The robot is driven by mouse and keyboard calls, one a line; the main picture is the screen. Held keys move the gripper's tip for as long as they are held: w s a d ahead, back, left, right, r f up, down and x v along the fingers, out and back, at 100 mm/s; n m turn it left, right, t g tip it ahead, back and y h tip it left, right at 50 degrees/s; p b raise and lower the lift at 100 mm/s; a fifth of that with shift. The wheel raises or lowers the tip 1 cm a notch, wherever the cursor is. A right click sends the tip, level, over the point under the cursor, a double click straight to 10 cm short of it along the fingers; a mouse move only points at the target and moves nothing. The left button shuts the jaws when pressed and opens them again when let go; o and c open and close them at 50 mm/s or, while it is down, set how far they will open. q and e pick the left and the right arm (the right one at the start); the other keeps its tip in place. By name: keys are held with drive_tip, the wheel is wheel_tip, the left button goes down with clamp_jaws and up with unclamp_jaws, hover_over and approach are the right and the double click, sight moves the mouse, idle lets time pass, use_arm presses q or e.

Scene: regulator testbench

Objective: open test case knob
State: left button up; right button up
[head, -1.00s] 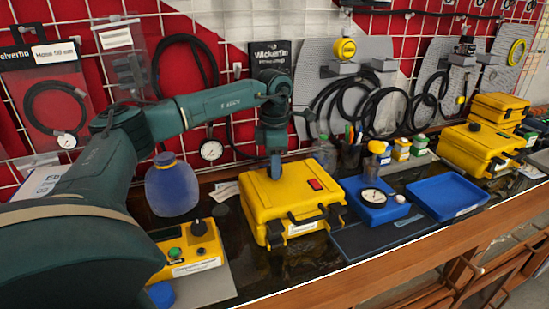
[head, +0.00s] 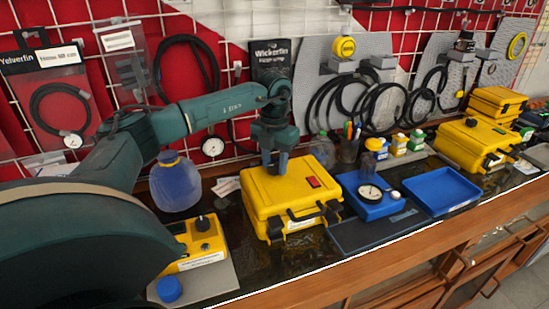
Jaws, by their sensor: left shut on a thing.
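A yellow test case (head: 268,203) stands shut on the dark bench top, with a red switch (head: 313,182) on its lid and a black handle and latches on its front. My left gripper (head: 275,166) points down at the back left part of the lid. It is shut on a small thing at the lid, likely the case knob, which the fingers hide. I cannot tell which way the knob is turned. My right gripper is not in view.
A blue gauge stand (head: 372,198) and an empty blue tray (head: 441,192) are to the right. Another yellow case (head: 474,145) stands further right.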

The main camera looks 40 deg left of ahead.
sight(274, 165)
use_arm(q)
drive_tip(key=shift+r+n, duration=0.1)
drive_tip(key=shift+n, duration=0.7)
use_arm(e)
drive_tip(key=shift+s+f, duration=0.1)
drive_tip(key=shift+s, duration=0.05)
use_arm(q)
drive_tip(key=shift+p, duration=0.3)
drive_tip(key=o, duration=1)
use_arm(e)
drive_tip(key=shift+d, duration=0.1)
use_arm(q)
wheel_tip(274, 165, up, 13)
drive_tip(key=b, duration=0.1)
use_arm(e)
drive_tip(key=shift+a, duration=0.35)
